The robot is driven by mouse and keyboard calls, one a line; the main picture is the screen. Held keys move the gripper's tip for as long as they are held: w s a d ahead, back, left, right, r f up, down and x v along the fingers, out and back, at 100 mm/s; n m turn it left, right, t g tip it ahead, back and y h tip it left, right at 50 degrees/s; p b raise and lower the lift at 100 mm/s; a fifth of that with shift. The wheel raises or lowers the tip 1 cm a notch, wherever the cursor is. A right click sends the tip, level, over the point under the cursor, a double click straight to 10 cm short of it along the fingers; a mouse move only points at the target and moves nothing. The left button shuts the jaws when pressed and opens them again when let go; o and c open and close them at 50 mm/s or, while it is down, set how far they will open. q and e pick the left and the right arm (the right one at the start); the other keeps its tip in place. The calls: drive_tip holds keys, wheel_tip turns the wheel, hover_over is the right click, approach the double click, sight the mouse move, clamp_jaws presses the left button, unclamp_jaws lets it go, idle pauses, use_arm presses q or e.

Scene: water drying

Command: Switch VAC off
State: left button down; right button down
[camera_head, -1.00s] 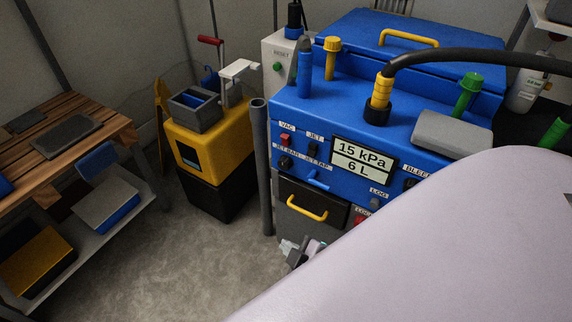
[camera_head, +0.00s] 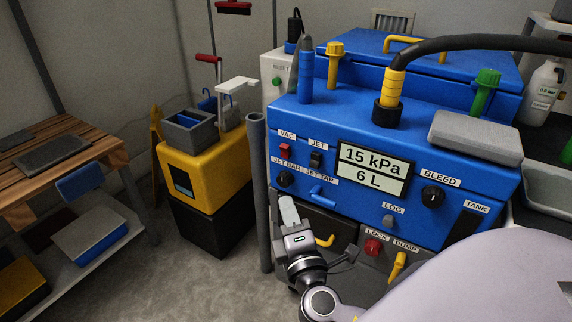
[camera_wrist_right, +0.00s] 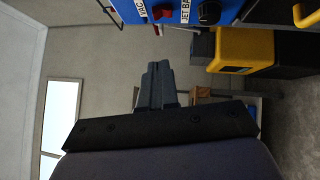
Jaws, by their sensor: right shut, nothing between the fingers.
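The VAC switch (camera_head: 285,151) is a small red rocker on the upper left of the blue machine's front (camera_head: 330,200), under a VAC label. It also shows at the top of the right wrist view (camera_wrist_right: 163,12). My right gripper (camera_head: 288,207) is below the switch, in front of the machine, with its fingers pointing up. The fingers (camera_wrist_right: 158,82) are shut and empty in the right wrist view, apart from the switch. My left gripper is not in view.
A JET switch (camera_head: 316,159) sits right of VAC, with a black JET BAR knob (camera_head: 284,180) below. The display (camera_head: 370,168) reads 15 kPa and 6 L. A grey vertical pipe (camera_head: 259,190) stands left of the machine, near a yellow-black unit (camera_head: 205,175).

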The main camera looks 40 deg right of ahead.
approach(282, 150)
drive_tip(key=w+a, duration=0.1)
drive_tip(key=w, duration=0.3)
drive_tip(key=d, duration=0.1)
drive_tip(key=w+d+r+p, duration=0.1)
drive_tip(key=d, duration=0.1)
drive_tip(key=shift+w, duration=0.25)
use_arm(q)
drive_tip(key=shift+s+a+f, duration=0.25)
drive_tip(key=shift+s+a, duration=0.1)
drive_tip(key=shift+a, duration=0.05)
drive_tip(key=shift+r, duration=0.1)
